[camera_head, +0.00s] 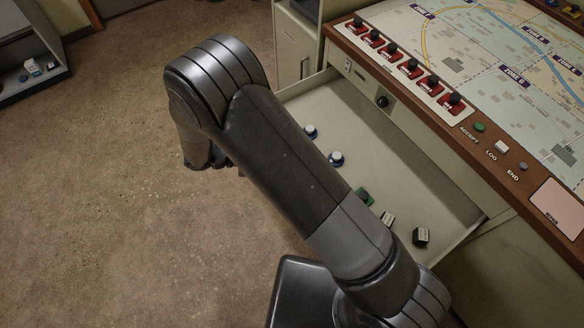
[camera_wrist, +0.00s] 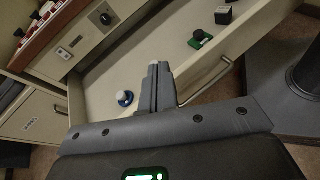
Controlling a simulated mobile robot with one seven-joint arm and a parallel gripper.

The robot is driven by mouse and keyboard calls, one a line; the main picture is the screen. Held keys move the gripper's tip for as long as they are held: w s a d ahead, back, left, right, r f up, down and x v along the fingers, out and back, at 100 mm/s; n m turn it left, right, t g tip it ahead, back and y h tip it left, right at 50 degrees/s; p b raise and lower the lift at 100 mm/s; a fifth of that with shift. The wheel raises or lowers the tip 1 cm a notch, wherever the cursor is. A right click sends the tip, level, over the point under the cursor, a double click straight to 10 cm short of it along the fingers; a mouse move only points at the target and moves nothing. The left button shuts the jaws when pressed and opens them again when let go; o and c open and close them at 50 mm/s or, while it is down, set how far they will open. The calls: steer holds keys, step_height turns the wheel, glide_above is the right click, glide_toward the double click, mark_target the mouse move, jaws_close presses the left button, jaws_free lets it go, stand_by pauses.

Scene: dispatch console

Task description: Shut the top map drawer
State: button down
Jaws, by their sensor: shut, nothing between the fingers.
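The top map drawer (camera_head: 400,165) is pulled out from under the console, with its cream interior showing. Much of its front is hidden behind my arm in the head view. In the wrist view the open drawer (camera_wrist: 135,62) lies beyond the fingers, and its metal bar handle (camera_wrist: 207,82) is just right of them. My gripper (camera_wrist: 160,72) is shut and empty, its fingertips overlapping the drawer's front edge in the picture. I cannot tell whether they touch it. In the head view the fingers are hidden behind my arm.
The console top (camera_head: 470,60) carries a map and red switches. A cabinet (camera_head: 297,50) stands beside the drawer. The floor (camera_head: 110,190) at left is clear.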

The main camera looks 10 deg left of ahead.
steer(key=s+a+f+n+t, duration=0.3)
steer(key=f+t, duration=0.1)
steer(key=f, duration=0.2)
steer(key=s+a+f+n+t, duration=0.3)
steer(key=f+n, duration=0.1)
steer(key=f, duration=0.3)
steer(key=x, duration=1.3)
steer(key=shift+w+d+r, duration=0.2)
steer(key=shift+w+r, duration=0.05)
steer(key=shift+w, duration=0.1)
steer(key=x, duration=3.2)
steer(key=shift+w+f, duration=0.15)
steer(key=shift+w, duration=0.4)
steer(key=shift+a, duration=0.2)
